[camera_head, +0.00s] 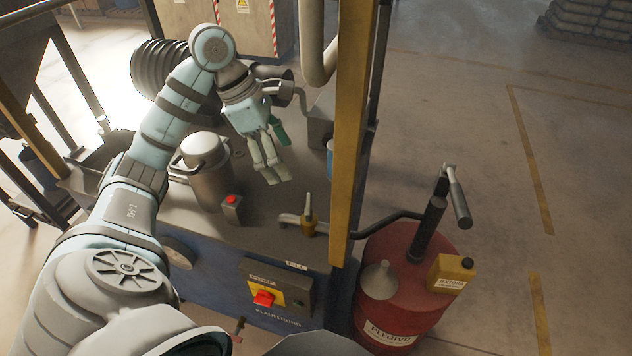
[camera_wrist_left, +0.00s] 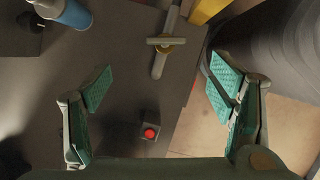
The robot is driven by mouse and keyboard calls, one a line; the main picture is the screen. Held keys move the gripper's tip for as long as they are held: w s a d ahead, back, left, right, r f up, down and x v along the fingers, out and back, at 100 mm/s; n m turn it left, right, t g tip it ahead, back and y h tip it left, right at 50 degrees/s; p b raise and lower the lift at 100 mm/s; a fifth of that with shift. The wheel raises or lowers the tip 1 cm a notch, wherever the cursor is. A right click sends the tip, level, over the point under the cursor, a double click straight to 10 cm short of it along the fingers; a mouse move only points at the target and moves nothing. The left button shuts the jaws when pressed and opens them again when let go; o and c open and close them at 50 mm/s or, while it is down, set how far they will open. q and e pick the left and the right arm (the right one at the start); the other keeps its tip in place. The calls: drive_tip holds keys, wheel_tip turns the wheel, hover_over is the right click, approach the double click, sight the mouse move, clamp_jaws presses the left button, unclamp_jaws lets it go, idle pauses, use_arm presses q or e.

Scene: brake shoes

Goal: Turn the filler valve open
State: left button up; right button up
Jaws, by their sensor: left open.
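The filler valve (camera_head: 308,226) is a brass body with a light lever, on a pipe at the table's front right, above a FILL label (camera_head: 297,266). In the left wrist view the valve (camera_wrist_left: 165,43) shows its lever lying across the pipe. My left gripper (camera_head: 272,177) is above the tabletop, behind and left of the valve, apart from it. In the left wrist view my left gripper (camera_wrist_left: 161,86) has its green-padded fingers wide apart, with nothing between them. My right gripper is not in view.
A silver pot (camera_head: 207,170) and a red-button box (camera_head: 232,208) stand left of the valve. A yellow post (camera_head: 353,130) rises at the table's right edge. A red drum (camera_head: 405,300) with a pump and funnel stands right. A blue cylinder (camera_wrist_left: 70,12) shows in the wrist view.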

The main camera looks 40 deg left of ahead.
use_arm(q)
drive_tip(key=b, duration=0.4)
hover_over(307, 202)
drive_tip(key=s+a, duration=0.2)
drive_tip(key=s, duration=0.1)
wheel_tip(307, 202, down, 7)
drive_tip(key=w+f, duration=0.1)
drive_tip(key=d+f+b, duration=0.1)
drive_tip(key=f, duration=0.1)
drive_tip(key=w+f+b, duration=0.1)
drive_tip(key=shift+w+d+f, duration=0.25)
drive_tip(key=shift+w+f, duration=0.1)
drive_tip(key=shift+f, duration=0.05)
drive_tip(key=shift+w+d+f, duration=0.1)
drive_tip(key=shift+f, duration=0.15)
drive_tip(key=shift+s+r, duration=0.15)
drive_tip(key=shift+s, duration=0.1)
drive_tip(key=shift+w, duration=0.1)
drive_tip(key=c, duration=1.1)
drive_tip(key=shift+c, duration=0.2)
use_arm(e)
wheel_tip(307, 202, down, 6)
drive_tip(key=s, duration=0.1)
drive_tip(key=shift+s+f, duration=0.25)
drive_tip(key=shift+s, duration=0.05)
